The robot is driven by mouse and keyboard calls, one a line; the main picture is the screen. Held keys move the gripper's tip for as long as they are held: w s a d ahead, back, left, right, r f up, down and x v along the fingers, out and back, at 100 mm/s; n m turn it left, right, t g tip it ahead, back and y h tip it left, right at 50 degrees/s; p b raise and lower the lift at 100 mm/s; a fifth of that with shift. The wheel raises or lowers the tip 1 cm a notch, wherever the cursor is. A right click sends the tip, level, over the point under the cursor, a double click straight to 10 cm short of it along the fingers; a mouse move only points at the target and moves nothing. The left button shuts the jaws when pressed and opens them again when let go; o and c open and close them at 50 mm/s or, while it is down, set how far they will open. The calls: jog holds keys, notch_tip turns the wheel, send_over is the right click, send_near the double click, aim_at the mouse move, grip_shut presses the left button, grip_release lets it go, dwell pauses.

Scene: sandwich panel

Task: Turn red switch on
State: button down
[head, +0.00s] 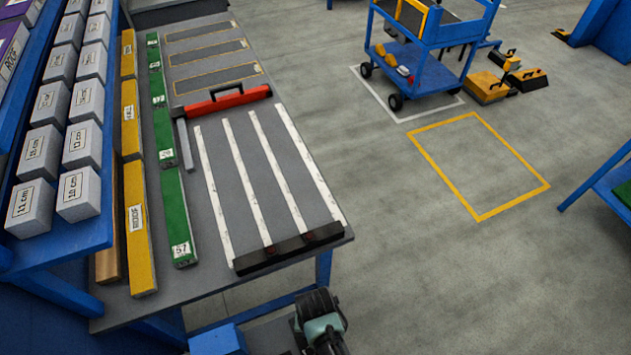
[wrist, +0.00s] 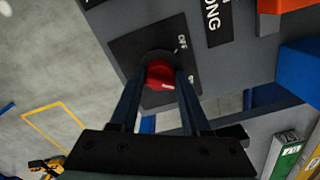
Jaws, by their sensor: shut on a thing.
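The red switch (wrist: 160,76) is a round knob on a dark square plate (wrist: 130,47) in the wrist view. The plate is on a grey panel and carries the word OFF and a second, partly hidden label. My gripper (wrist: 161,70) has its two dark fingers on either side of the knob, shut on it. A small pale mark shows on the knob; its exact setting is hard to tell. In the head view the switch is not visible, and part of my arm shows at the bottom edge.
A blue cart (head: 425,70) stands beyond on open floor.

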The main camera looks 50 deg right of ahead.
dwell(0.5)
jog(key=shift+c, duration=1.9)
grip_release()
notch_tip(320, 180, up, 13)
jog(key=shift+b, duration=0.3)
